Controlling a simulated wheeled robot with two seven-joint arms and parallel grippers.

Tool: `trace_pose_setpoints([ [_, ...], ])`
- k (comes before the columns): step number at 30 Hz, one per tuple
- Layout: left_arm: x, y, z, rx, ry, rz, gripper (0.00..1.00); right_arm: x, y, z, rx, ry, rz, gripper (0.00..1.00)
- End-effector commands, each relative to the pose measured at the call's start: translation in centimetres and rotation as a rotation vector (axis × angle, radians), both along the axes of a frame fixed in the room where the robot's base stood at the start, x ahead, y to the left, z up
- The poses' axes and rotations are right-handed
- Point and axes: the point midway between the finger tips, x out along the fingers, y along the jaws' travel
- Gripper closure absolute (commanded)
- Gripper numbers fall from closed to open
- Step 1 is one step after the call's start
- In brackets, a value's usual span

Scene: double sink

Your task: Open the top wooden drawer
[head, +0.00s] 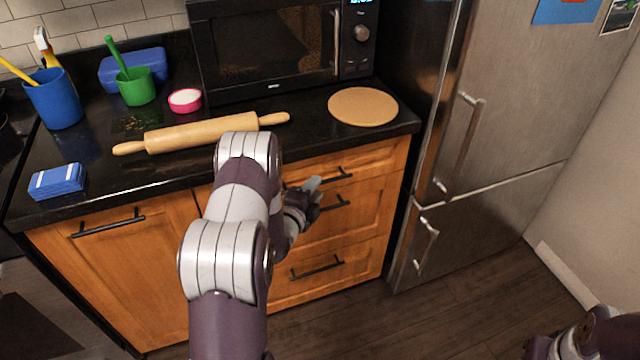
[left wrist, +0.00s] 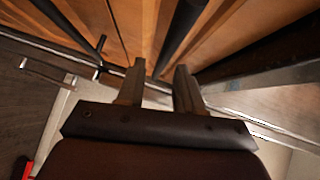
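The top wooden drawer (head: 378,161) is in the right part of the base cabinet, just under the black counter, and looks shut. Its dark bar handle (head: 338,174) is partly hidden by my left gripper (head: 315,184), which is right in front of it in the head view. In the left wrist view my left gripper (left wrist: 158,82) has its two fingers apart. A dark handle bar (left wrist: 183,32) runs down toward the gap between the fingertips; I cannot tell whether it is between them. Part of my right arm shows at the lower right of the head view; its fingers do not show.
Two lower drawers with handles (head: 317,267) are below, and a cabinet door (head: 125,270) is at left. A steel fridge (head: 500,130) stands close on the right. A rolling pin (head: 200,133), a round board (head: 362,106) and a microwave (head: 265,45) are on the counter.

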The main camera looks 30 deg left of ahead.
Motion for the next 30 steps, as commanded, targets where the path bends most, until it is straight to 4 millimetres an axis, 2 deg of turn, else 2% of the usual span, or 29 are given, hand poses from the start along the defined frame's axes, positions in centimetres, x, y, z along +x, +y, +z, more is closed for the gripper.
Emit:
trace_pose_setpoints([
  [3,2.2,0.1,-0.3,0.000,-0.001,-0.001,0.64,0.0,0.0,-0.1,0.000,0.000,0.000,0.57],
  [6,3.2,0.2,-0.5,-0.001,0.000,0.000,0.64,0.0,0.0,-0.1,0.000,0.000,0.000,0.57],
  [15,3.7,0.2,-0.5,-0.002,0.001,0.000,0.64,0.0,0.0,-0.1,0.000,0.000,0.000,0.57],
  [16,3.7,0.2,-0.5,-0.002,0.001,0.000,0.67,0.0,0.0,-0.1,0.000,0.000,0.000,0.57],
  [19,3.7,0.2,-0.5,-0.002,0.001,0.000,1.00,0.0,0.0,-0.1,0.000,0.000,0.000,0.57],
  [30,4.1,-0.4,-0.7,-0.002,0.002,-0.001,1.00,0.0,0.0,-0.4,0.000,0.000,0.000,0.57],
])
